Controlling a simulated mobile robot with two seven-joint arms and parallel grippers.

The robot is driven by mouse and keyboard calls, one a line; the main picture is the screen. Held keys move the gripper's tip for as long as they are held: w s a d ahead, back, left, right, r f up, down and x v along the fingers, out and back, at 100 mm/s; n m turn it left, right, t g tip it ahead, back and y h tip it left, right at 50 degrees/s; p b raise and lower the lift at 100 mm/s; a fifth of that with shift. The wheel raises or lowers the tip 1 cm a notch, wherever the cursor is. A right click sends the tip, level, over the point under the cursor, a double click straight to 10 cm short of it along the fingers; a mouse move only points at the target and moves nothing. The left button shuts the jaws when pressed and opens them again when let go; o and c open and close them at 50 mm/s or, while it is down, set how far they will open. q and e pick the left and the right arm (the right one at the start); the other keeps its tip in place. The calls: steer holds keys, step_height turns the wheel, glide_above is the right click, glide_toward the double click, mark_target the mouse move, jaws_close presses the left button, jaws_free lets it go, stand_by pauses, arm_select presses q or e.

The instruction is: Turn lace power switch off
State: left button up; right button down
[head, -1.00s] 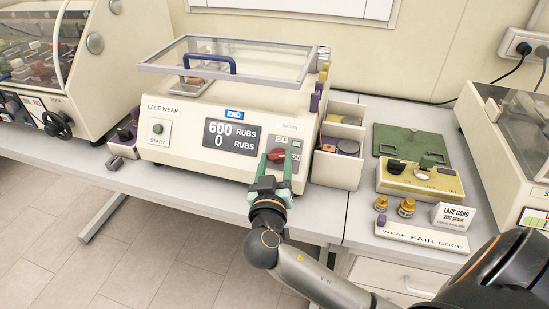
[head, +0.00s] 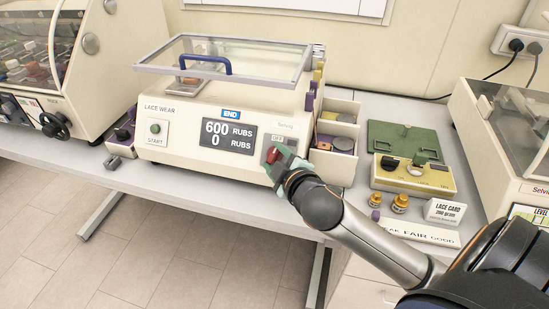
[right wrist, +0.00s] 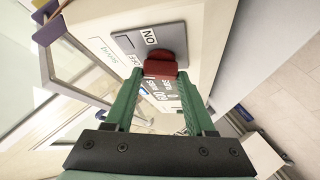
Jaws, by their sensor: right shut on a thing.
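The lace wear machine (head: 185,120) stands on the bench, its display reading 600 and 0 RUBS under a blue END sign. Its red power switch (head: 272,155) is on a grey plate at the right of the front panel. The OFF label shows above it; ON is hidden in the head view. My right gripper (head: 277,163) is at the switch, rolled over to one side. In the right wrist view, the green fingers are shut on the red switch (right wrist: 160,67), with both labels near it. Which label it points to is unclear. My left gripper is not in view.
An organizer (head: 336,140) stands right of the machine. Beyond it are a yellow box (head: 413,176), brass weights (head: 400,203) and a lace card (head: 444,212). Another machine (head: 40,60) stands at left. The bench's front edge (head: 190,184) is mostly clear.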

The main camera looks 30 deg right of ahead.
steer(key=shift+w+d+r+n+g+y, duration=0.15)
steer(key=shift+n+g+y, duration=0.25)
steer(key=shift+n, duration=0.45)
steer(key=shift+s+r+n+g+y, duration=0.1)
steer(key=shift+n+g+y, duration=0.25)
steer(key=shift+n, duration=0.5)
steer(key=shift+c, duration=1.2)
jaws_free()
steer(key=shift+f, duration=0.1)
